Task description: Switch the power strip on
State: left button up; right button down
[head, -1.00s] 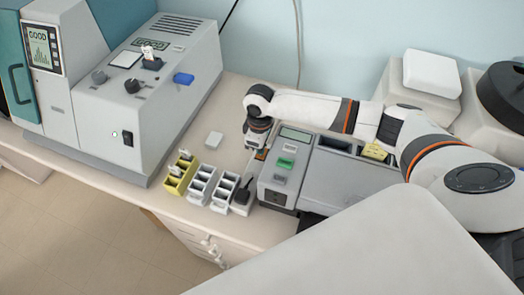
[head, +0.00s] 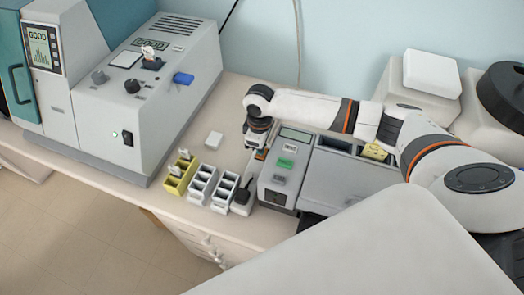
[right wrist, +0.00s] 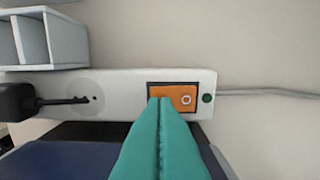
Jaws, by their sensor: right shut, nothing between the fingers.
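The power strip (right wrist: 120,82) is white and runs across the right wrist view. Its orange rocker switch (right wrist: 188,92) sits in a dark frame near the right end, beside a small dark green lamp (right wrist: 207,98). My right gripper (right wrist: 160,99) is shut and empty; its teal fingertips overlap the left part of the switch and hide some of it. They look at or very near its surface; contact is not clear. In the head view the strip (head: 240,208) is partly hidden beside the grey device, with my right gripper (head: 258,150) pointing down over its far end. My left gripper is not in view.
A black plug (right wrist: 18,102) sits in the strip. Slide racks, one yellow (head: 176,183) and others white (head: 201,186), stand to its left. The grey device (head: 280,178) stands close on its right. A large grey machine (head: 150,90) is at the left.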

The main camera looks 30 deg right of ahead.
jog(key=shift+f+b, duration=0.35)
jog(key=shift+f, duration=0.55)
dwell(0.5)
notch_tip(320, 180, up, 3)
jog(key=p, duration=0.3)
jog(key=shift+r+p, duration=0.95)
jog(key=shift+r, duration=1.05)
